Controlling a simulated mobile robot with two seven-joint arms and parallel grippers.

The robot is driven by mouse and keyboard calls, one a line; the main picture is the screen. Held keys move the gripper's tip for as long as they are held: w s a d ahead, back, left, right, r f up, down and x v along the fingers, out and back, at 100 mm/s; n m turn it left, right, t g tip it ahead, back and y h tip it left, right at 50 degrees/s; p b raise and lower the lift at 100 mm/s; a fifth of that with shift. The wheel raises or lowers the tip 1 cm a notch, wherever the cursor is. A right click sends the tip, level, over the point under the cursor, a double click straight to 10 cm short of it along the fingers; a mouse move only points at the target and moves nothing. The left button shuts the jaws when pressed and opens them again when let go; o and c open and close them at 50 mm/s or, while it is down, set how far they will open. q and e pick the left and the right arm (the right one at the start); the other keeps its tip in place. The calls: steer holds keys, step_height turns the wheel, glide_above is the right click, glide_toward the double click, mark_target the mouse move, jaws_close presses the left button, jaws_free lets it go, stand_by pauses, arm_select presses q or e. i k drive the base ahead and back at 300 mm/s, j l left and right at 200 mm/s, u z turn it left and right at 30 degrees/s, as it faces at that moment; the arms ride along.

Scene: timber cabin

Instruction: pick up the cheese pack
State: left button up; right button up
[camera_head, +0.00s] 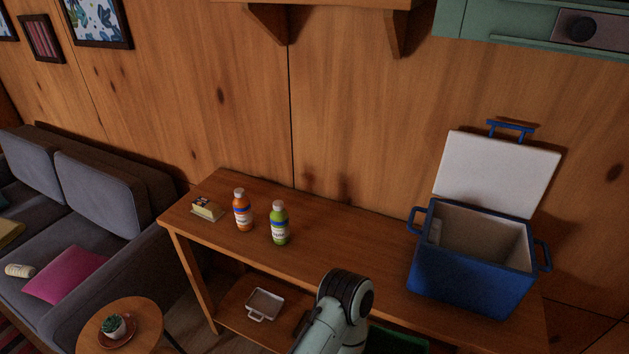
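The cheese pack (205,207) seems to be the small yellow and white pack with dark markings at the left end of the wooden table (335,235). It lies flat, to the left of two bottles and apart from them. Part of one of my arms (340,305), a pale link with a dark round joint, rises from the bottom edge in front of the table. Neither gripper shows, so I cannot see their fingers.
An orange bottle (242,211) and a green bottle (279,223) stand right of the pack. An open blue cooler (470,275) fills the table's right end. A small tray (265,304) lies on the lower shelf. The tabletop's middle is clear.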

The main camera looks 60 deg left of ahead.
mark_target(202, 206)
steer(key=u, duration=2.75)
steer(key=i+j+u, duration=0.35)
steer(key=i+j, duration=0.05)
